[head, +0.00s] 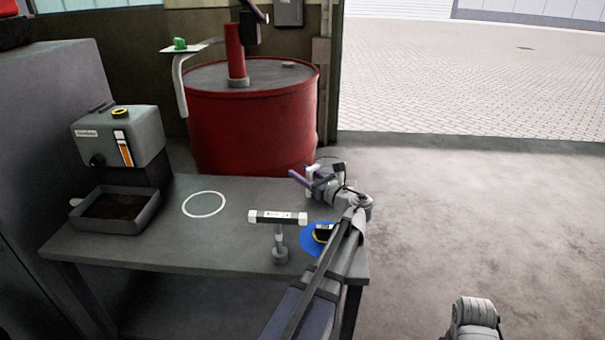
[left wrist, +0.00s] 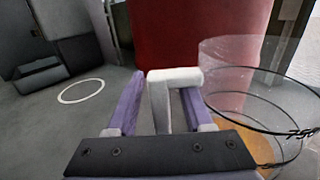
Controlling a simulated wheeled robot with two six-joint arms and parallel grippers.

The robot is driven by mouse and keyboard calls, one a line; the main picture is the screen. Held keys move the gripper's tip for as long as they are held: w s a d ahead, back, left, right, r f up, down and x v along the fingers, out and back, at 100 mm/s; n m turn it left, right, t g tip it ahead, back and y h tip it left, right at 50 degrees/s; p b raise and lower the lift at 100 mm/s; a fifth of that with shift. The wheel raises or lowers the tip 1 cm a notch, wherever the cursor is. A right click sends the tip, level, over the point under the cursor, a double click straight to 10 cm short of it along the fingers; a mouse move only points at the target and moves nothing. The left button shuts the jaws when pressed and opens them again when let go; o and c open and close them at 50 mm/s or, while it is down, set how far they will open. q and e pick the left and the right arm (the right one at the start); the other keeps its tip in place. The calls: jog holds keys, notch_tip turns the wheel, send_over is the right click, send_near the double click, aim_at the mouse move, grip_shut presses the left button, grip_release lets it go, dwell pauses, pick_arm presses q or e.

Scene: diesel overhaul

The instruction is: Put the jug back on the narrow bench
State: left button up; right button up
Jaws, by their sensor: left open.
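The jug (left wrist: 235,85) is clear, with a dark rim, a "750" mark and a white handle (left wrist: 174,76). In the head view its handle (head: 312,170) and faint outline show at the back right of the grey narrow bench (head: 165,235). I cannot tell whether its base touches the bench. My left gripper (left wrist: 162,90) is open, its purple fingers on either side of the handle. In the head view the left gripper (head: 306,178) partly covers the jug. My right gripper is not in view.
A white ring (head: 204,204) marks clear bench top. A grey machine with a tray (head: 118,222) stands left. A white-ended bar on a stand (head: 278,217) and a blue disc (head: 310,246) with a black-yellow item are near my left arm. A red drum (head: 250,125) stands behind.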

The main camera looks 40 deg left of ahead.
pick_arm(q)
jog(key=shift+r, duration=0.2)
jog(key=v, duration=1.2)
dwell(0.9)
